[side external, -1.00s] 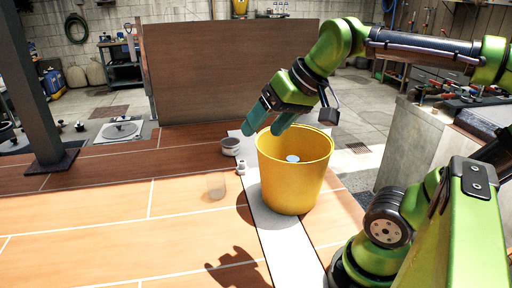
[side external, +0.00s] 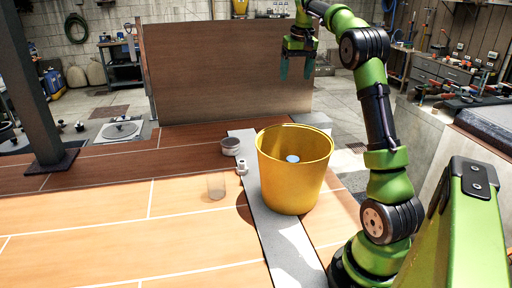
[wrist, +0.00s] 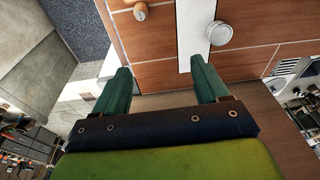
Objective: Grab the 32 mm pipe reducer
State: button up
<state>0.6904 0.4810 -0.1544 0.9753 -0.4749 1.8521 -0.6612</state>
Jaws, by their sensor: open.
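A small grey-white stepped piece (side external: 241,166), which looks like the pipe reducer, sits on the pale strip left of the yellow bucket in the side view. I cannot confirm its size, and I cannot make it out in the wrist view. My gripper (side external: 296,70) is high above the far side of the work surface, behind the bucket, with its fingers pointing down. In the wrist view my gripper (wrist: 160,66) has its two green fingers apart with nothing between them.
A tan knob-like thing (wrist: 140,11) shows in the wrist view. The left tiles are clear.

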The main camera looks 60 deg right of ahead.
jog(key=s+d+f, duration=0.1)
jog(key=d+f, duration=0.1)
jog(key=d, duration=0.3)
jog(key=shift+g, duration=0.3)
jog(key=f, duration=2.3)
jog(key=shift+a, duration=0.3)
jog(key=shift+d+f, duration=0.15)
jog(key=shift+f, duration=1.4)
jog(key=shift+d+f, duration=0.1)
jog(key=shift+f, duration=1.4)
jog(key=c, duration=1.2)
